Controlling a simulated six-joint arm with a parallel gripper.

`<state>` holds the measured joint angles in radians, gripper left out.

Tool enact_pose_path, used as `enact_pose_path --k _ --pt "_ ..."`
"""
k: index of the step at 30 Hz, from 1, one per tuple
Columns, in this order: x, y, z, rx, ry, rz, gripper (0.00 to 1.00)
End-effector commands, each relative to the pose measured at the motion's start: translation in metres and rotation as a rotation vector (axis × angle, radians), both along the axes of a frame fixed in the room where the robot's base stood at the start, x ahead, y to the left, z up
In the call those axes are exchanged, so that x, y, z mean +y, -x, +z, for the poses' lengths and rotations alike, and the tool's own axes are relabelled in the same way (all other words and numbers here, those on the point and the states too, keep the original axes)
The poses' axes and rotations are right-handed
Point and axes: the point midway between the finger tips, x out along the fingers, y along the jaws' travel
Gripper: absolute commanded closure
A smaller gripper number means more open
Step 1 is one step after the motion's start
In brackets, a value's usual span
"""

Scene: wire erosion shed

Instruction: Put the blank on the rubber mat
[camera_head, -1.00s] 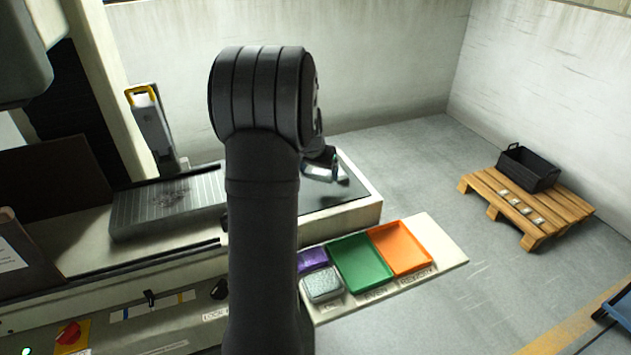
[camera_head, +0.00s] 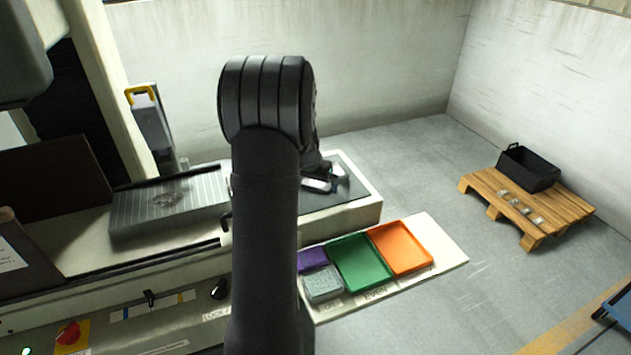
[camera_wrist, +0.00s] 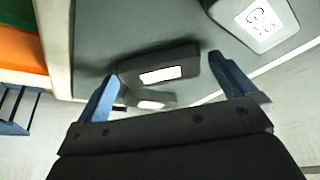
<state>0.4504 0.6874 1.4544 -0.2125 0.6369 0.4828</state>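My gripper (camera_wrist: 162,66) is open in the wrist view, its two blue fingers wide apart. A dark grey block with a white label (camera_wrist: 158,60) lies between and just beyond the fingertips, with a gap on each side. A second labelled block (camera_wrist: 152,104) shows partly below it, nearer my palm. Another labelled block (camera_wrist: 283,20) lies at the upper right. I cannot tell which is the blank. They appear to be on a dark grey surface, likely the rubber mat (camera_head: 350,190), at the right end of the machine table. In the head view my arm hides much of the gripper.
A ribbed grey plate (camera_head: 140,210) lies left of my arm. A green tray (camera_head: 362,262), an orange tray (camera_head: 402,247), a purple tray (camera_head: 313,259) and a grey block (camera_head: 322,282) sit on a front shelf. A pallet (camera_head: 480,190) with a black crate (camera_head: 530,168) stands on the floor right.

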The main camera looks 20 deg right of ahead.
Motion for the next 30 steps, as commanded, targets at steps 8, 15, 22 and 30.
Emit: enact_pose_path --k 8,15,22,30 --pt "0.000 0.000 0.003 -0.001 0.000 0.000 0.00" --pt "0.009 0.008 0.034 -0.004 0.001 0.000 0.00" --pt "0.022 0.021 0.078 -0.004 0.002 0.002 0.00" --pt "0.031 0.031 0.110 0.000 0.001 0.001 0.00"
